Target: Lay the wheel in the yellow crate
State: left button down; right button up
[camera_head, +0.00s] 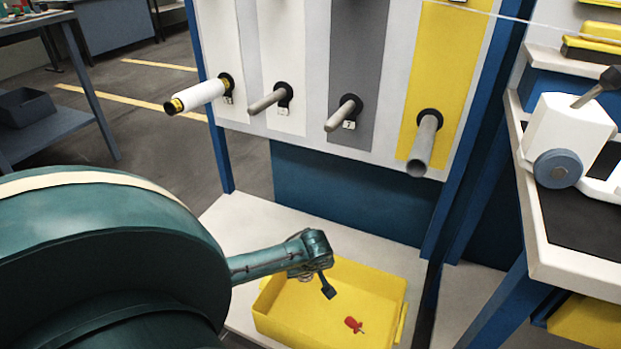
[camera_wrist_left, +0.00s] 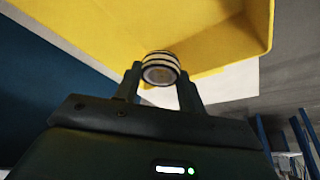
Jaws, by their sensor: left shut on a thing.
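The wheel (camera_wrist_left: 160,67) is a small round piece with black and pale bands, held between the fingertips in the left wrist view. My left gripper (camera_wrist_left: 160,78) is shut on it. In the head view my left gripper (camera_head: 328,289) hangs over the left part of the yellow crate (camera_head: 285,327); I cannot make out the wheel there. The yellow crate (camera_wrist_left: 215,30) also fills the upper part of the left wrist view, behind the wheel. I cannot tell how high the wheel is above the crate floor. My right gripper is in neither view.
A small red object (camera_head: 352,324) lies in the crate. The crate stands on a pale base (camera_head: 245,222) below a panel with several pegs, the leftmost carrying a white roll (camera_head: 195,97). A blue-legged bench (camera_head: 575,262) with a white device (camera_head: 568,130) stands at right.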

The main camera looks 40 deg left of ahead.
pick_arm(q)
notch_tip(320, 180, down, 12)
jog(key=b, duration=0.8)
jog(key=shift+f, duration=0.25)
notch_tip(320, 180, down, 2)
jog(key=shift+f+b, duration=0.2)
jog(key=shift+b, duration=0.55)
jog(key=shift+f, duration=0.45)
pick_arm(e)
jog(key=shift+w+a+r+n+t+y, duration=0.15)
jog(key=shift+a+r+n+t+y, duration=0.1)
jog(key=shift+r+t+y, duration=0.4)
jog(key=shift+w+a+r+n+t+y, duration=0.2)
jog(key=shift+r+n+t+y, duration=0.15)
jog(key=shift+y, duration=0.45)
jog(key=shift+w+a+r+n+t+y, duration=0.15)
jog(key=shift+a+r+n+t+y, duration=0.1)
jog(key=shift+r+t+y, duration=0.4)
pick_arm(q)
jog(key=shift+f+b, duration=0.4)
jog(key=shift+b, duration=0.05)
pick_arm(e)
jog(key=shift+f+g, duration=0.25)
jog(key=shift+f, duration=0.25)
pick_arm(q)
jog(key=c, duration=0.8)
grip_release()
jog(key=shift+o, duration=0.2)
